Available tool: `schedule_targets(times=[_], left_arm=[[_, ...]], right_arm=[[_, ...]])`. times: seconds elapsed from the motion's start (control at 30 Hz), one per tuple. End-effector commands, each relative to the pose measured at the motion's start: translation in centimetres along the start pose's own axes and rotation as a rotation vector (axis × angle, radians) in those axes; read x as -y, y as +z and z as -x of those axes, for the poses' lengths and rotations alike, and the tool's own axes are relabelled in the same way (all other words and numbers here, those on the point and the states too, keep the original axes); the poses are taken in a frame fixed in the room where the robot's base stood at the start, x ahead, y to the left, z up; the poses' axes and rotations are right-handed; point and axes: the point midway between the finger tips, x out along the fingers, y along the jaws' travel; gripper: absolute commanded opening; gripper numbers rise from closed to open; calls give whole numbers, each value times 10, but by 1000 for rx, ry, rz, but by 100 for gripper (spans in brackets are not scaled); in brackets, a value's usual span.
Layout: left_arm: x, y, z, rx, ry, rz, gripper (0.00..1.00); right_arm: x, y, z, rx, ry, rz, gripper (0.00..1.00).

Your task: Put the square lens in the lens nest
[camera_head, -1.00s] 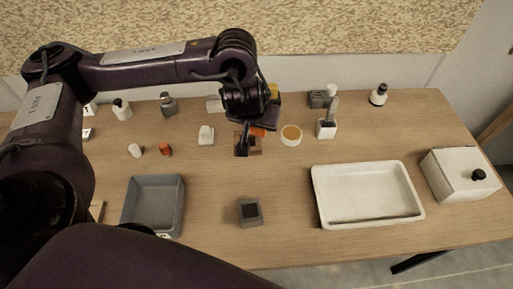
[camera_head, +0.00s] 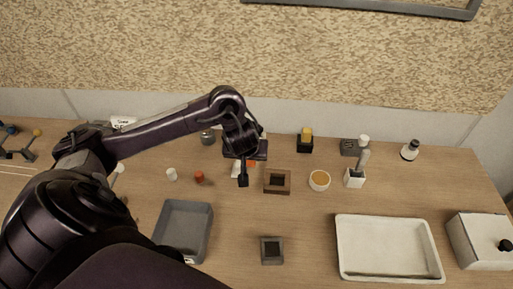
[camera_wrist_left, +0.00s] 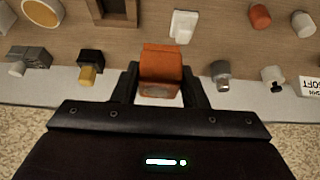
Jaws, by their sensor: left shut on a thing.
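My left gripper (camera_head: 245,172) is above the table, just left of the brown square frame. In the left wrist view its fingers (camera_wrist_left: 160,88) are shut on an orange block (camera_wrist_left: 160,72), which looks like the square lens. In the head view only a bit of the orange block (camera_head: 251,164) shows beside the fingers. The brown square frame (camera_head: 267,188) has a dark square opening and is partly visible in the wrist view. A grey block (camera_head: 264,259) with a dark square recess sits nearer the front. I cannot tell which of these two is the lens nest. My right gripper is not in view.
A grey tray (camera_head: 163,238) is at front left and a white tray (camera_head: 345,270) at front right, with a white box (camera_head: 480,246) beyond it. A round amber dish (camera_head: 319,187) and white brush holder (camera_head: 354,182) stand right of the brown frame. Several small items line the back.

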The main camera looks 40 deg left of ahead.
Motion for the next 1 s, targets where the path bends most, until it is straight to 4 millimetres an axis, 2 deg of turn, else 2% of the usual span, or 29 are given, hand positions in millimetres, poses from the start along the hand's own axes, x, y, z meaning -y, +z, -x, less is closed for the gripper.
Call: schedule_targets(times=[0.03,0.3,0.4,0.63,0.83,1.0], left_arm=[[0,14,-22,5,1,2,10],[0,42,-74,3,1,2,10],[0,50,-90,2,0,1,10],[0,57,-103,1,0,0,10],[0,72,-131,2,-1,0,10],[0,74,-136,0,1,-1,10]], right_arm=[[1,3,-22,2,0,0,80],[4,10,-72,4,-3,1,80],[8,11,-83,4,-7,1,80],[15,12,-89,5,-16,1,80],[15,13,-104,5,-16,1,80],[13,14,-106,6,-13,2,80]])
